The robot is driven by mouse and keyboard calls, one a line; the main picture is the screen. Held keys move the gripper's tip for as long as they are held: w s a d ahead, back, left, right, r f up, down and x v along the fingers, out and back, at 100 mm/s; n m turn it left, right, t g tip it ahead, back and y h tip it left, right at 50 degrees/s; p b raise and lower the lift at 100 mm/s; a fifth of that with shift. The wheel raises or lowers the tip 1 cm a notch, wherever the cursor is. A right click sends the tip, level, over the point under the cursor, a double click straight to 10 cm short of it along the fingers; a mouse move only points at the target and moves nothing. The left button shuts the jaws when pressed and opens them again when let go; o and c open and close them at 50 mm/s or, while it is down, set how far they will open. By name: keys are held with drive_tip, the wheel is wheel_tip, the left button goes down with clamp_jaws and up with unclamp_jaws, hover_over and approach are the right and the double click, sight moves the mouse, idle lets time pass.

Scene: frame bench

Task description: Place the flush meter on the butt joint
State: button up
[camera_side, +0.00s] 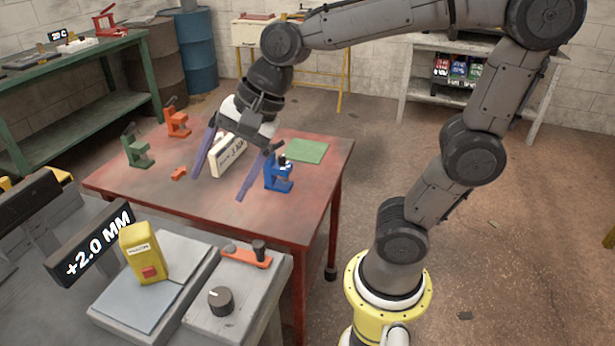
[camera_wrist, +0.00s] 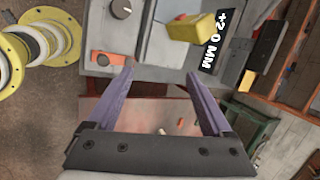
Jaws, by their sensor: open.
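The yellow flush meter (camera_side: 143,250), a block with a pale label and a red button, stands on the grey fixture at the front left. It sits across or close to the line between a bluish plate (camera_side: 135,300) and a paler plate (camera_side: 190,252), which look like the butt joint; its base hides part of that line. The meter also shows at the top of the wrist view (camera_wrist: 192,27). My gripper (camera_side: 218,188) is open, its purple fingers spread wide over the red table, apart from the meter. Nothing is held between the fingers in the wrist view (camera_wrist: 159,72).
A display (camera_side: 95,243) reading +2.0 MM stands beside the meter. The fixture carries a dark knob (camera_side: 221,299) and an orange lever (camera_side: 246,256). The red table (camera_side: 130,192) holds green, orange and blue clamps, a cream sign (camera_side: 229,158) and a green mat (camera_side: 306,151).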

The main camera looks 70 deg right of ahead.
drive_tip(key=s+d+f+n+h, duration=0.2)
drive_tip(key=s+d+n, duration=0.5)
drive_tip(key=s+n, duration=0.5)
drive_tip(key=shift+d+f+n+t+h, duration=0.15)
drive_tip(key=shift+f+n+t+h, duration=0.25)
drive_tip(key=shift+n, duration=1.3)
